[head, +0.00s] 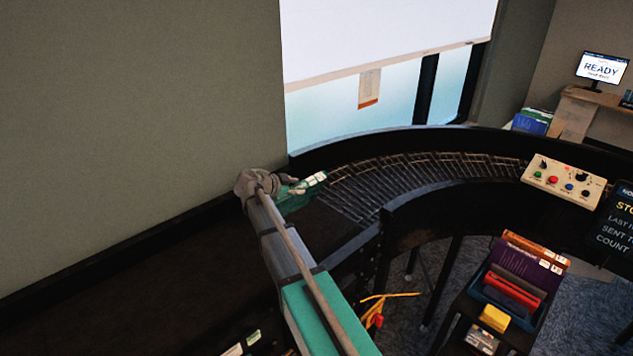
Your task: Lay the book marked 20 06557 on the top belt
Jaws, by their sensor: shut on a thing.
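My gripper (288,186) is at the far end of my arm, left of the picture's centre. It is shut on a green book (296,202) with a pale label. The book is partly hidden by my gripper, and its number is too small to read. Gripper and book are over the place where the dark flat belt (130,272) meets the curved roller track (420,172). I cannot tell whether the book touches the surface below it.
A button panel (563,183) stands on the track's near side, beside a dark display (617,228). A cart with several books and a blue bin (505,306) is below right. Yellow straps (378,308) hang beside my arm.

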